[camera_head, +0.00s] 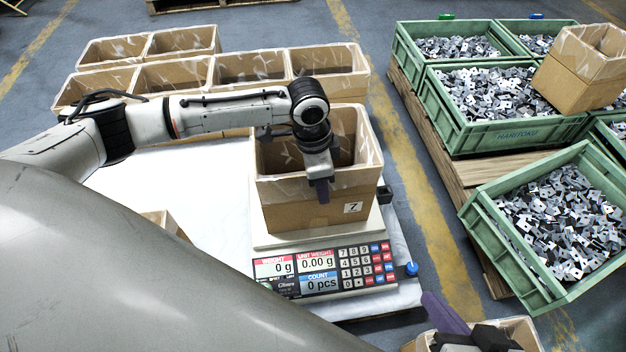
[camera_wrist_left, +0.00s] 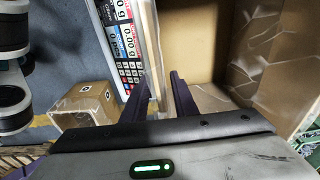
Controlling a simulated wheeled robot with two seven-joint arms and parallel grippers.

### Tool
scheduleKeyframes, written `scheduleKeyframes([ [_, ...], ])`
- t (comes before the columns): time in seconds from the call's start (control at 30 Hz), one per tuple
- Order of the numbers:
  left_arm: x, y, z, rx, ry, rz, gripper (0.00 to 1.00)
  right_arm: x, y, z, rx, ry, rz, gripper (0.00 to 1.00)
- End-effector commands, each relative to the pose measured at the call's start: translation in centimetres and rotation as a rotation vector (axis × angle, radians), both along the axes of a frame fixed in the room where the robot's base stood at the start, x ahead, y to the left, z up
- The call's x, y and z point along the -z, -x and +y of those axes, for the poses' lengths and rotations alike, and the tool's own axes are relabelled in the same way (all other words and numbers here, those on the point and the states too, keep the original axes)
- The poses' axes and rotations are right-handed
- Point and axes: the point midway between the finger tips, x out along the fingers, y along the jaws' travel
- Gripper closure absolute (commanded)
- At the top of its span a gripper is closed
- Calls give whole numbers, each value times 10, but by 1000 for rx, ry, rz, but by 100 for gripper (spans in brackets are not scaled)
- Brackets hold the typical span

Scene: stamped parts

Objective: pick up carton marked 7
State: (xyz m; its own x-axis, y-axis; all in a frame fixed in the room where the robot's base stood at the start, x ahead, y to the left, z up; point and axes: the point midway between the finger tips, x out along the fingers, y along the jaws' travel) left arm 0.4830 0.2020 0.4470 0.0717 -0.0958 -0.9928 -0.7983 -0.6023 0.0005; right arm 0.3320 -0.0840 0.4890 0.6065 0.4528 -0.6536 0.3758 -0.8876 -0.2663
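The carton marked 7 (camera_head: 310,214) is an open brown box with a clear liner. It stands upright on the scale (camera_head: 325,270), its label at the front right. My left gripper (camera_head: 320,185) points down over the carton's front wall. In the left wrist view its two fingers (camera_wrist_left: 163,100) are apart, with the carton's wall (camera_wrist_left: 172,75) between them; I cannot tell whether they touch it. One finger is outside; the inner one is hidden in the head view. My right gripper (camera_head: 462,325) is at the bottom edge, partly cut off, with one purple finger showing.
Several open cartons (camera_head: 190,75) stand in rows behind the scale. Green crates (camera_head: 480,215) of stamped parts are on the right, with a carton (camera_head: 575,80) on top. Another carton (camera_head: 525,330) is beside my right gripper. The white tabletop (camera_head: 210,185) left of the scale is mostly clear.

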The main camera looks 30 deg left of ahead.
Motion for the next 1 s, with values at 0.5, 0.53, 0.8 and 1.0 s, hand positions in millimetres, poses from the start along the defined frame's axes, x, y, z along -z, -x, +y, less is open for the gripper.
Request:
scheduleKeyframes([
  [0.5,1,0,0,1,0,-1,100,-1,0,1,0,-5,-2,100],
  [0.53,1,0,0,1,0,-1,100,-1,0,1,0,-5,-2,100],
  [0.8,1,0,0,1,-1,-1,100,-1,0,0,1,-4,-2,100],
  [1.0,1,0,0,0,-1,-1,100,-1,0,0,1,-4,-2,100],
])
